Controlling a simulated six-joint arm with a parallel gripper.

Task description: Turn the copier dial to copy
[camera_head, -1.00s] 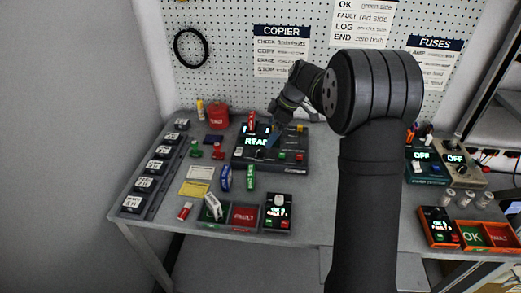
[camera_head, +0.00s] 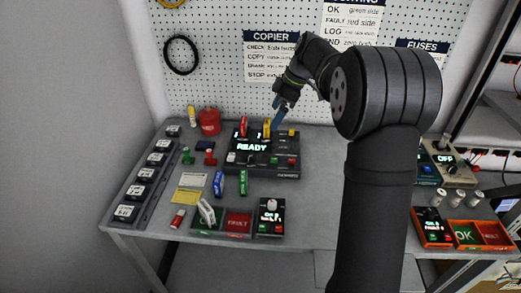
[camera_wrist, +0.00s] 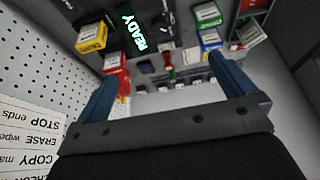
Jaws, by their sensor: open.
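The copier (camera_head: 285,173) is a dark box near the middle of the bench, with a lit READY display (camera_head: 252,147). The display also shows in the wrist view (camera_wrist: 133,33). A red block (camera_head: 243,127) and a yellow block (camera_head: 267,126) stand upright at its back. I cannot clearly single out the dial among the small controls on its face. My gripper (camera_head: 278,119) is above the copier's back edge, right of the yellow block, apart from the panel. Its blue fingers are spread and empty in the wrist view (camera_wrist: 165,82).
A pegboard with a COPIER sign (camera_head: 270,37) rises close behind the gripper. Blue (camera_head: 218,184) and green (camera_head: 243,183) blocks stand in front of the copier. A red tub (camera_head: 209,122) is at left. Bare bench lies right of the copier.

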